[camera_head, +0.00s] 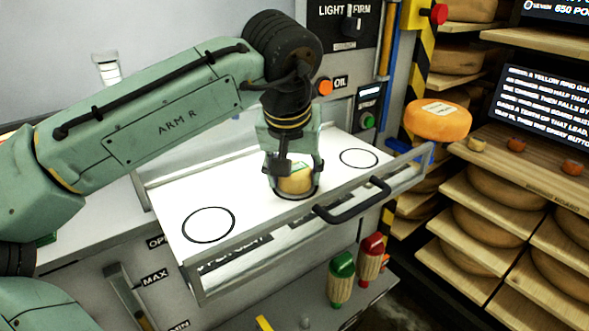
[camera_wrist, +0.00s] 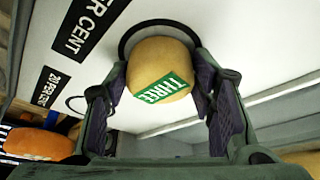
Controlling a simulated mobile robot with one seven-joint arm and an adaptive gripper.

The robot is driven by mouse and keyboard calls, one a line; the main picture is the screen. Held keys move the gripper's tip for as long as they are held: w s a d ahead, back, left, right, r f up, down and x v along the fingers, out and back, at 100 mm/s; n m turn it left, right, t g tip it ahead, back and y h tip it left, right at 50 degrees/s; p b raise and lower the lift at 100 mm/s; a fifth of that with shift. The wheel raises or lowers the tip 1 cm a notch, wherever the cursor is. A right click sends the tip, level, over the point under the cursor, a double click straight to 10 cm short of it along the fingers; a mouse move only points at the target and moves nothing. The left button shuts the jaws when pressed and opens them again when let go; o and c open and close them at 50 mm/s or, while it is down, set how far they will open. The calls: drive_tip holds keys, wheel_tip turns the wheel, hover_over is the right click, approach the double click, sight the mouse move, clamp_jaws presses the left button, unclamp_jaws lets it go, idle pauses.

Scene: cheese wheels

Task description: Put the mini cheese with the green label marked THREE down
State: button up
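The mini cheese with the green label marked THREE (camera_wrist: 160,70) is a pale yellow round. It is between the two fingers of my gripper (camera_wrist: 162,82), which press close on both sides of it. In the head view the cheese (camera_head: 296,186) sits low under my gripper (camera_head: 292,172), at the middle ring of the white drawer tray (camera_head: 245,190). The ring (camera_wrist: 128,40) shows around part of the cheese in the wrist view. Whether the underside touches the tray is hidden.
The left ring (camera_head: 208,225) and right ring (camera_head: 359,158) are empty. The drawer has a raised front rail with a black handle (camera_head: 352,201). Green and red handled tools (camera_head: 341,280) stand below it.

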drive_tip(key=o, duration=0.4)
